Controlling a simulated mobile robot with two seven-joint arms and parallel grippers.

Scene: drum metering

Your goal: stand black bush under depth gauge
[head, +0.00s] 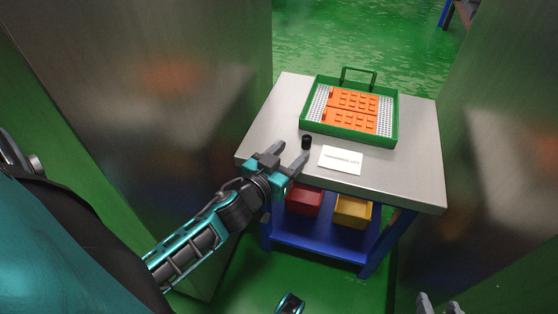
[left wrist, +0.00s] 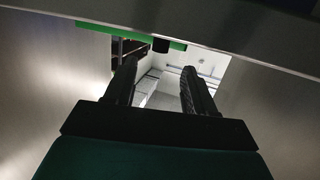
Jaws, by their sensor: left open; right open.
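The black bush (head: 306,142) is a small dark cylinder standing upright on the grey tabletop, in front of the green tray. A dark block that looks like it shows at the table edge in the left wrist view (left wrist: 161,45). My left gripper (head: 291,154) is open and empty at the table's front left, just short of the bush. Its two fingers also show spread apart in the left wrist view (left wrist: 160,72). My right gripper (head: 438,303) is open at the bottom right, away from the table, mostly cut off. I cannot make out a depth gauge in either view.
The green tray (head: 394,118) with a handle holds orange studded plates and white grids. A white card (head: 341,160) lies near the table's (head: 420,175) front edge. Red (head: 304,201) and yellow (head: 353,211) bins sit below. Metal walls flank both sides. The tabletop's right side is clear.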

